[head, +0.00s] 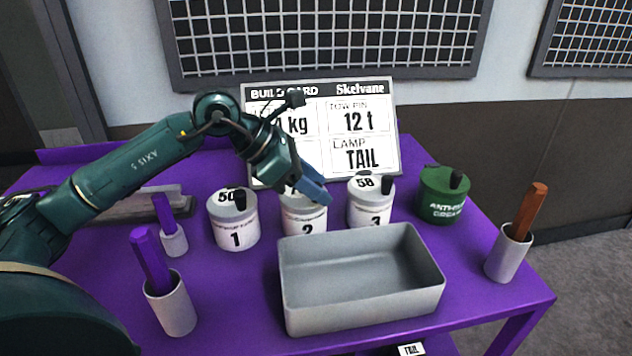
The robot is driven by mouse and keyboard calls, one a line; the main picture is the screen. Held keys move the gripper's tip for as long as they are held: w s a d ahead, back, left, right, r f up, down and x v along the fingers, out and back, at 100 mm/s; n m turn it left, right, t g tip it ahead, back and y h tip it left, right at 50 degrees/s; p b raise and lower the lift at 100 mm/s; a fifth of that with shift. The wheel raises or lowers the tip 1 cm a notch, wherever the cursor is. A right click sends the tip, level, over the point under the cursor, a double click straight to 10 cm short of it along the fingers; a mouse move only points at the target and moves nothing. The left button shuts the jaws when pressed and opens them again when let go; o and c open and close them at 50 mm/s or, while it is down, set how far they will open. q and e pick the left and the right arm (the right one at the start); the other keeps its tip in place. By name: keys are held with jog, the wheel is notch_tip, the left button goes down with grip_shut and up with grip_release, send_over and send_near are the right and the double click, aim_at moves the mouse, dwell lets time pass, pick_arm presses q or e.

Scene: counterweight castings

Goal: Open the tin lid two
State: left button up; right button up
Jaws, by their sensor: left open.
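Tin two (303,223) is a white tin marked "2", standing upright on the purple table between tin one (236,231) and tin three (370,213). My left gripper (318,190) is open, with its blue fingers angled down over the top of tin two. The gripper hides most of that tin's lid and knob, so I cannot tell whether the fingers touch it. Tins one and three have grey lids with black knobs, marked "50" and "58", both on. My right gripper is not in view.
A grey open tray (362,318) stands in front of the tins and looks empty. A green tin (442,196) stands at right. Cups with purple sticks (171,305) are at left, and one with a brown stick (509,254) is at right. A build card (365,140) stands behind.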

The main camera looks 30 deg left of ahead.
pick_arm(q)
jog(key=shift+w+d+f, duration=0.1)
jog(key=shift+d+f, duration=0.05)
jog(key=shift+f, duration=0.05)
jog(key=shift+c, duration=0.5)
grip_shut()
